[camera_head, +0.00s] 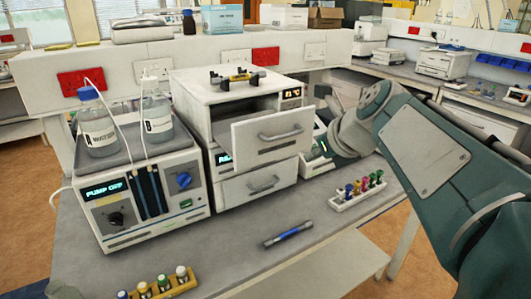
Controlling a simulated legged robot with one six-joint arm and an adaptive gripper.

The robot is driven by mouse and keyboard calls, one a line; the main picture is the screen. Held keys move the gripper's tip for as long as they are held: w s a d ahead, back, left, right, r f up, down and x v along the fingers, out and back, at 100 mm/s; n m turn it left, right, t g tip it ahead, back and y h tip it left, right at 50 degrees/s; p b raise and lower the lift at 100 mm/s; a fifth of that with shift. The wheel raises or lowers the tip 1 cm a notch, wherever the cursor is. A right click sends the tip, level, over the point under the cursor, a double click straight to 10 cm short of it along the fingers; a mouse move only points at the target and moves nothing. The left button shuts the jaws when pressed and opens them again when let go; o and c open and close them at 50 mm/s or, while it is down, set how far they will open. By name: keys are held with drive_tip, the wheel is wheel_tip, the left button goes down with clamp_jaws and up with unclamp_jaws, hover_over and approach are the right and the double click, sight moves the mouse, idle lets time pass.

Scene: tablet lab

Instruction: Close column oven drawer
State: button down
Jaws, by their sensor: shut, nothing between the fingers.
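The column oven is a white box (192,106) with a small lit display at its upper right front. Its upper drawer (248,141) is pulled out toward the front, with a grey bar handle (281,135) and a dark gap open above and behind its front. A lower drawer (232,190) with a similar handle is in the unit beneath. My arm reaches in from the right. Its wrist is right of the open drawer, and a dark part that seems to be my gripper (323,93) shows beside the oven's right side. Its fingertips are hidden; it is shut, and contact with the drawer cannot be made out.
A pump unit (146,195) with two bottles on top stands left of the oven. A device with a green display (317,148) is close to my wrist. A vial rack (358,190), a blue pen-like tool (288,235) and a yellow rack (158,287) lie on the bench in front.

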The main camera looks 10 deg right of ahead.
drive_tip(key=w+r+x, duration=0.2)
drive_tip(key=x, duration=1)
drive_tip(key=shift+w+a+f, duration=0.25)
drive_tip(key=shift+f, duration=0.05)
